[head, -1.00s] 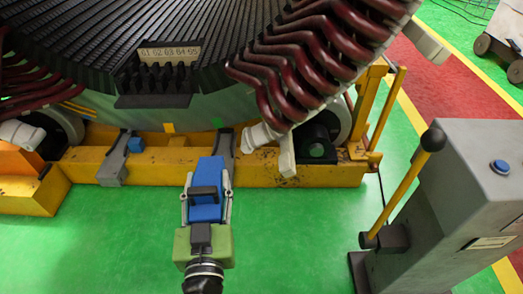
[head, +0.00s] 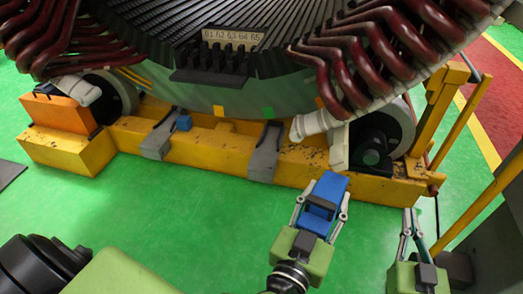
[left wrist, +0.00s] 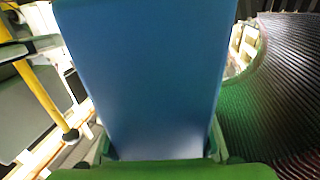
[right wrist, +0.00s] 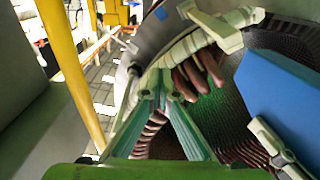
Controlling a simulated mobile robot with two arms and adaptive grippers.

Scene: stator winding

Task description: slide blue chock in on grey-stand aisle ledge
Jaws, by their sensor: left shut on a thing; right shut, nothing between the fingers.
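The blue chock (head: 328,188) is held by my left gripper (head: 320,212), shut on it, over the green floor in front of the yellow base beam. It fills the middle of the left wrist view (left wrist: 145,80) and shows at the right of the right wrist view (right wrist: 292,100). It appears apart from the beam. My right gripper (head: 411,232) is shut and empty, right of the chock. The yellow base (head: 215,152) has a right end beside a dark roller (head: 372,148). A grey stand (head: 486,222) shows at the right edge, partly cut off. I cannot clearly make out its ledge.
Grey brackets (head: 264,152) sit on the beam, with a small blue block (head: 183,122) by the left one. Dark red coils (head: 375,50) overhang the roller. Green floor in front is clear.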

